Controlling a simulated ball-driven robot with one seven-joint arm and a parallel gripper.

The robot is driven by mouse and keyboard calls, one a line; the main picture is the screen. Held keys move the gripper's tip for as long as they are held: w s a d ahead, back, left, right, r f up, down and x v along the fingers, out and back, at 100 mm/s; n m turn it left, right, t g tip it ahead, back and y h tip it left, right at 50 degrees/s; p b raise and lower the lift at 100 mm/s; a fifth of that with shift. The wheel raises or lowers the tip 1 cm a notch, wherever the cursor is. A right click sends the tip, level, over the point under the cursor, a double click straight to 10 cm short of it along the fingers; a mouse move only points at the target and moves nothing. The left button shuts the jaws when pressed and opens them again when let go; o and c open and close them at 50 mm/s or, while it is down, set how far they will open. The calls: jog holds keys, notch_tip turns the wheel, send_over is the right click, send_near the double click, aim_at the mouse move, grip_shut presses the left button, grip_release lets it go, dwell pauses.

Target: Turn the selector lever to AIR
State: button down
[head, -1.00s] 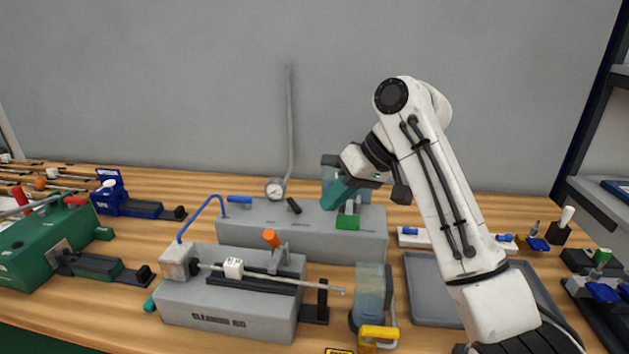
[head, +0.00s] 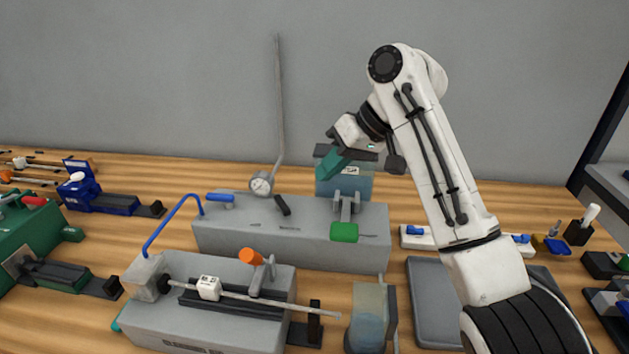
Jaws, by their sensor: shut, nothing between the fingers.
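A grey box (head: 290,245) stands on the bench with several controls on top. A short black lever (head: 282,205) on it, right of the gauge, looks like the selector lever; it leans to the upper left. Faint marks lie on the box near it, too small to read.
A round gauge (head: 261,184) and a blue handle (head: 219,197) stand left of the black lever. A clear tank (head: 345,187) is behind the box. A grey tray (head: 436,300) lies at the right.

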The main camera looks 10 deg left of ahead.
aim_at(282, 208)
jog(key=x, duration=0.9)
jog(key=shift+s+f+p, duration=0.1)
jog(key=shift+p, duration=0.2)
jog(key=shift+s+a, duration=0.1)
jog(key=shift+s+a+p, duration=0.1)
jog(key=shift+a+p, duration=0.05)
jog(key=shift+p, duration=0.2)
jog(key=shift+m, duration=0.3)
